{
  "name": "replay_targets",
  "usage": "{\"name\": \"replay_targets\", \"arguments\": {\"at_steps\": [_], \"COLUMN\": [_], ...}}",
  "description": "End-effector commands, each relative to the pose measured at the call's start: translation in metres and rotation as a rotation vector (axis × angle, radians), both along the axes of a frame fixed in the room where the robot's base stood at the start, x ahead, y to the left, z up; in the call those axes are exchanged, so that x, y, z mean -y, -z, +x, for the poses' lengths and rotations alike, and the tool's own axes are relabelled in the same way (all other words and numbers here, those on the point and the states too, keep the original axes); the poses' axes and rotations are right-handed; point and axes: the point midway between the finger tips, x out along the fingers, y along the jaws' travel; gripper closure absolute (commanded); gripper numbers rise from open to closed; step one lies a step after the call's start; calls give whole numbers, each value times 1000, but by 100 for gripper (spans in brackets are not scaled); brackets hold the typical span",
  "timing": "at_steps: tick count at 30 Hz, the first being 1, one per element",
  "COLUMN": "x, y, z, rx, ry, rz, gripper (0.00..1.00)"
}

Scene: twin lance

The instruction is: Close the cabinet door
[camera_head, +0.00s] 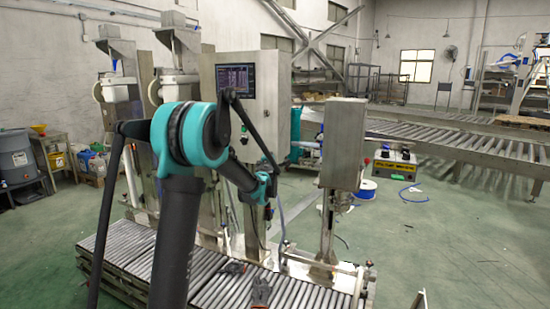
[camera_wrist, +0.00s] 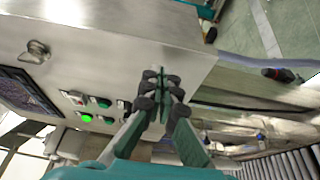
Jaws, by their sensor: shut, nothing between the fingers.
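The cabinet (camera_head: 266,105) is a steel box with a dark screen in its front, standing behind my arm in the head view. In the wrist view its steel face (camera_wrist: 120,45) fills the upper left, with a latch knob (camera_wrist: 36,50) and several buttons, one lit green. I cannot tell whether its door is ajar. My gripper (camera_wrist: 161,82) is shut and empty, its fingertips together in front of the face near its lower right edge. I cannot tell whether they touch it. In the head view my wrist is below the cabinet, and the fingers are hard to make out.
A roller conveyor (camera_head: 215,275) runs below the cabinet. A steel column with a box head (camera_head: 343,145) stands to the right. Steel filling machines (camera_head: 120,90) stand to the left. Green floor (camera_head: 460,240) is mostly clear at the right.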

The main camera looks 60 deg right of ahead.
Motion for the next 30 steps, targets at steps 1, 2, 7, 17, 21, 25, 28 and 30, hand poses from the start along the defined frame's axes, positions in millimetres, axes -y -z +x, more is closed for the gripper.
{"name": "replay_targets", "arguments": {"at_steps": [1, 2, 7, 17, 21, 25, 28, 30], "x": [-8, -8, -14, -23, -24, -25, -25, -27], "y": [0, 0, 0, 0, 0, 0, 0, -1], "z": [7, -1, -37, -86, -93, -94, -93, -88], "rx": [0, -1, -1, -1, -3, -3, -1, 6], "ry": [-6, -2, -1, -4, -6, -7, -7, -8], "rz": [-1, -2, -2, -2, -1, -1, -2, 0], "gripper": [100, 100, 100, 100, 100, 100, 100, 100]}}
